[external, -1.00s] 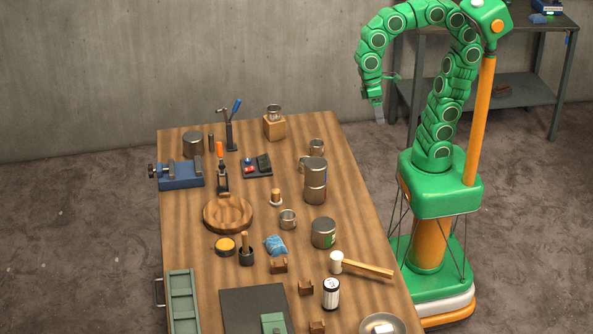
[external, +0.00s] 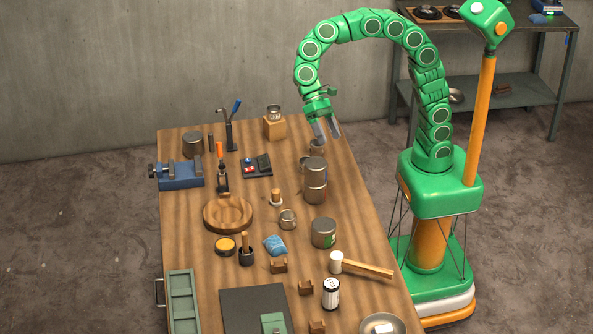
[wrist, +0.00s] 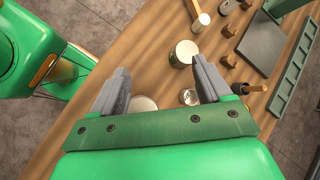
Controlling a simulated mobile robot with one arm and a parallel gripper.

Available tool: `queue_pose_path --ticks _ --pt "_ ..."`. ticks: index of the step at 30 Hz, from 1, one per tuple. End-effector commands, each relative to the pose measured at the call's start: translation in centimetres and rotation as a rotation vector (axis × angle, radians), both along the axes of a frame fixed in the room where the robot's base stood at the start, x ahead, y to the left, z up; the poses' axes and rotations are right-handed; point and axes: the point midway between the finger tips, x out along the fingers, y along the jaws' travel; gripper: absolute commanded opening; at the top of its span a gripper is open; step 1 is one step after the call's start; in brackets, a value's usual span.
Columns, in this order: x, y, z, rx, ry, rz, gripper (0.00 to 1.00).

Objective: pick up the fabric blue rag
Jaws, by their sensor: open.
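The blue rag (external: 275,245) lies crumpled on the wooden table in the external view, near the table's middle. A small wooden block sits just in front of it, and a dark pot with a wooden-handled tool stands to its left. My gripper (external: 326,131) is open and empty, high over the table's far right part, well away from the rag. In the wrist view my gripper's two grey fingers (wrist: 160,88) are spread apart with nothing between them. I cannot make out the rag in the wrist view.
Tall metal canisters (external: 315,180) stand below my gripper. A metal can (external: 323,233) and a small metal cup (external: 288,219) are near the rag. A mallet (external: 362,267) lies to the right.

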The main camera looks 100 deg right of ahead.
Motion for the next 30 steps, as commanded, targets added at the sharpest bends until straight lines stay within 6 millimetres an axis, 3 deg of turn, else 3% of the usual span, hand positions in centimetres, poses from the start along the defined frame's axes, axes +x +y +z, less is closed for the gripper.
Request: queue_pose_path --ticks 18,24,30 --pt "13.0 5.1 -1.7 0.182 0.266 -0.252 0.78" --pt "16.7 6.2 -2.8 0.230 0.357 -0.319 0.78" --pt "19.0 6.8 -3.6 0.261 0.417 -0.361 0.78"
